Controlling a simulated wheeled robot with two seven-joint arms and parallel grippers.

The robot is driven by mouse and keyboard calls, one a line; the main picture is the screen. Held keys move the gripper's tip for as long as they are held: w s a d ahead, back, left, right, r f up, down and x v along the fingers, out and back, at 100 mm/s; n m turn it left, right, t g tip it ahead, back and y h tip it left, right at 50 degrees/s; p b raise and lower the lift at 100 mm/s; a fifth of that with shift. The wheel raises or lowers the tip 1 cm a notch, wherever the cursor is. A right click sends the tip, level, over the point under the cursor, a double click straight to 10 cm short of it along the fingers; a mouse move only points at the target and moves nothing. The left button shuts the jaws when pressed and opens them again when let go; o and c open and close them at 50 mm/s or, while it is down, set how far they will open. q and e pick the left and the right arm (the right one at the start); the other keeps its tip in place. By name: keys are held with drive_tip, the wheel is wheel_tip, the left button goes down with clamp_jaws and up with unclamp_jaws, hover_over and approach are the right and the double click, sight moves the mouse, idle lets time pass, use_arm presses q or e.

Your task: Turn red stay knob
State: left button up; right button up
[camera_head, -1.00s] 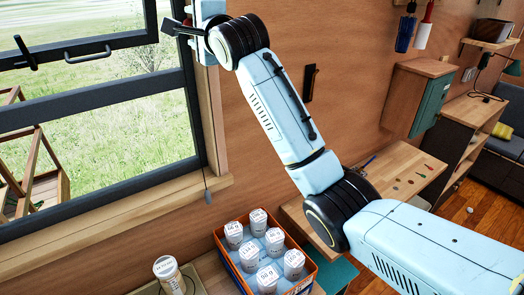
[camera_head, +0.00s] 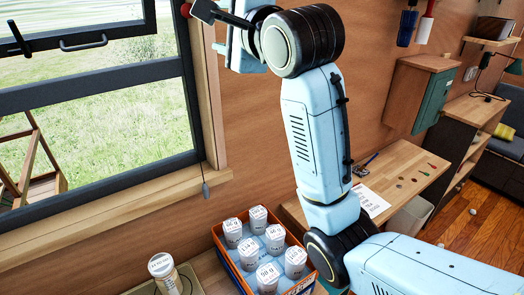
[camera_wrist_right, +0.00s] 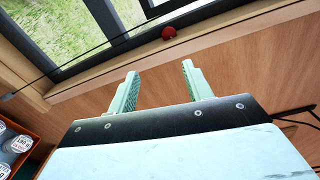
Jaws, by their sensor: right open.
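The red knob (camera_wrist_right: 169,32) is a small round piece on the window frame. It shows beyond my right gripper's fingertips in the right wrist view. In the head view a bit of it (camera_head: 185,9) shows at the top, beside the dark end of my right arm. My right gripper (camera_wrist_right: 160,78) is open, with two green fingers spread and nothing between them. The knob lies ahead of the gap, apart from both fingers. My left gripper is not in view.
A thin cord with a grey weight (camera_head: 206,190) hangs by the window (camera_head: 95,130). An orange box (camera_head: 222,248) of several white-lidded jars stands below, with another jar (camera_head: 163,268) to its left. A wooden desk (camera_head: 405,165) and wall cabinet (camera_head: 415,90) are to the right.

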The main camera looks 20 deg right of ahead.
drive_tip(key=s+d+f+n+g+h, duration=0.1)
drive_tip(key=d+f+n+g, duration=0.1)
drive_tip(key=f, duration=1)
drive_tip(key=s+d+f+n+g+h, duration=0.1)
drive_tip(key=s+d+f+n+g, duration=0.1)
drive_tip(key=f, duration=1.1)
drive_tip(key=shift+s+d+f+n+g+h, duration=0.35)
drive_tip(key=shift+d+n, duration=0.35)
drive_tip(key=shift+n, duration=0.3)
drive_tip(key=shift+w+r, duration=0.1)
drive_tip(key=shift+r, duration=0.05)
drive_tip(key=n+t+h, duration=0.4)
drive_tip(key=n+t, duration=0.2)
drive_tip(key=n, duration=2)
approach(188, 11)
drive_tip(key=w+p, duration=0.4)
drive_tip(key=w, duration=0.4)
drive_tip(key=shift+d+n, duration=0.3)
drive_tip(key=shift+d, duration=0.05)
drive_tip(key=shift+w+r+g, duration=0.1)
drive_tip(key=shift+w+g, duration=0.05)
drive_tip(key=shift+g, duration=0.1)
